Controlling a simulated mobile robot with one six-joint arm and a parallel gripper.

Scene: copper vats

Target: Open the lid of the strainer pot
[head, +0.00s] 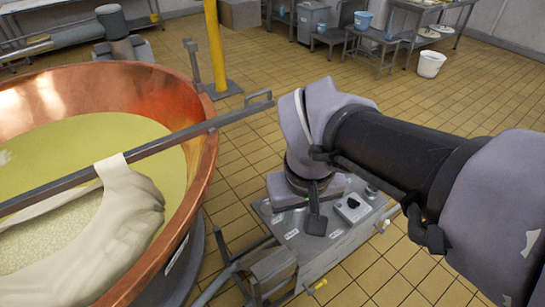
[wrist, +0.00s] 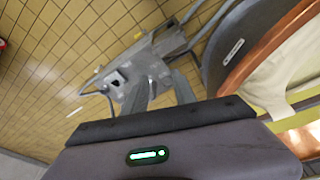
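A grey metal unit (head: 335,240) with labels and a small dark-knobbed box (head: 352,207) stands on the floor right of the copper vat. It also shows in the wrist view (wrist: 148,68). A blocky grey part with pipes (head: 272,268) sits at its front left. I cannot tell which part is the strainer pot or its lid. My gripper (head: 297,213) is above the unit's left part in the head view. In the wrist view its two fingers (wrist: 158,82) are spread, with nothing visible between them. Contact with the unit cannot be told.
The large copper vat (head: 203,165) fills the left, with a metal bar (head: 225,118) and white cloth (head: 125,210) across it. A yellow post (head: 216,45) stands behind. Tiled floor is free at the back right, before benches and a white bucket (head: 430,65).

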